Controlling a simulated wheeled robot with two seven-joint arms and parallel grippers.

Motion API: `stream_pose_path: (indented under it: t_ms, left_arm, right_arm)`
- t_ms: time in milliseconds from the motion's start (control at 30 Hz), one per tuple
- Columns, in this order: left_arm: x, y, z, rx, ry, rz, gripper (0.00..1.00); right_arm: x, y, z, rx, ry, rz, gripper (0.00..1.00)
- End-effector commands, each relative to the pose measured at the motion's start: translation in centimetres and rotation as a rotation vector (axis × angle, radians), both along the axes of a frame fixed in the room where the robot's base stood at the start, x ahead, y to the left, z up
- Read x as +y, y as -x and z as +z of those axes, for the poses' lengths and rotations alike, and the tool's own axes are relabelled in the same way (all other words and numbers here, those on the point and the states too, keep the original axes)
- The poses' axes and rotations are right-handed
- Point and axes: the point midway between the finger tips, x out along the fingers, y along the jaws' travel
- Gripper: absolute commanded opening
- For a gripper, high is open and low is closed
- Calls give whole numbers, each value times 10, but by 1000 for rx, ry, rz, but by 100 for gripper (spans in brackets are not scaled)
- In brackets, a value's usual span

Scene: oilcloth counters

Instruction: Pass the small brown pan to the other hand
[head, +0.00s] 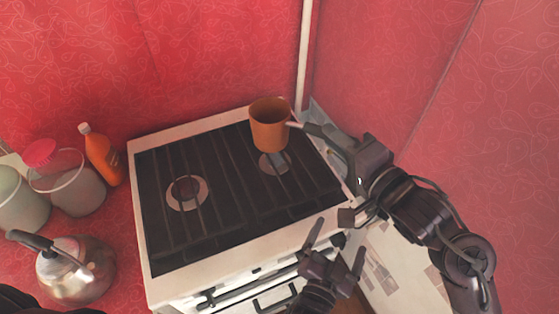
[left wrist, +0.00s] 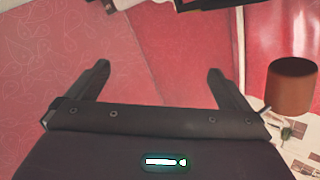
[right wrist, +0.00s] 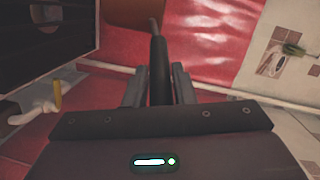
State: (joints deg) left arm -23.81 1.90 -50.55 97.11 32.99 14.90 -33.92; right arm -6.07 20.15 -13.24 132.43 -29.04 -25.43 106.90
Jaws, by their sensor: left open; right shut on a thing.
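The small brown pan (head: 270,127) is held upright over the back right of the stove top. My right gripper (head: 329,136) is shut on its dark handle, which also shows between the fingers in the right wrist view (right wrist: 158,70). The pan's body (right wrist: 133,12) is cut off at the top of that view. My left gripper (head: 337,246) is open and empty in front of the stove's front right corner, well apart from the pan. In the left wrist view the pan (left wrist: 292,90) is at the right edge, outside the open fingers (left wrist: 158,75).
The white stove (head: 205,262) with a dark grate fills the middle. To its left are a metal kettle (head: 75,272), an orange bottle (head: 103,158) and pale containers (head: 78,190). Red walls close off the back and right. The space over the grate's left side is clear.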

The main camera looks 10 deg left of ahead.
Motion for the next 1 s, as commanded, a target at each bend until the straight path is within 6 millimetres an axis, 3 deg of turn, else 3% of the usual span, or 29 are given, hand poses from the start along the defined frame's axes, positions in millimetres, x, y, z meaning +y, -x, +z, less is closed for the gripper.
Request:
stream_pose_path:
  t_ms: [33, 200, 400, 667, 1000]
  left_arm:
    - [9, -11, 29, -32, 27, 66, 100]
    - [64, -50, 100, -60, 165, 287, 100]
    - [120, -68, 149, -51, 349, 472, 100]
    - [147, -77, 168, -44, 444, 550, 100]
    - [162, -132, 169, -46, 442, 549, 100]
  right_arm:
    - [0, 0, 3, -5, -5, 0, 0]
    - [0, 0, 3, -5, -5, 0, 0]
    - [0, 0, 3, -5, -5, 0, 0]
    - [0, 0, 3, -5, -5, 0, 0]
    - [0, 0, 3, -5, -5, 0, 0]
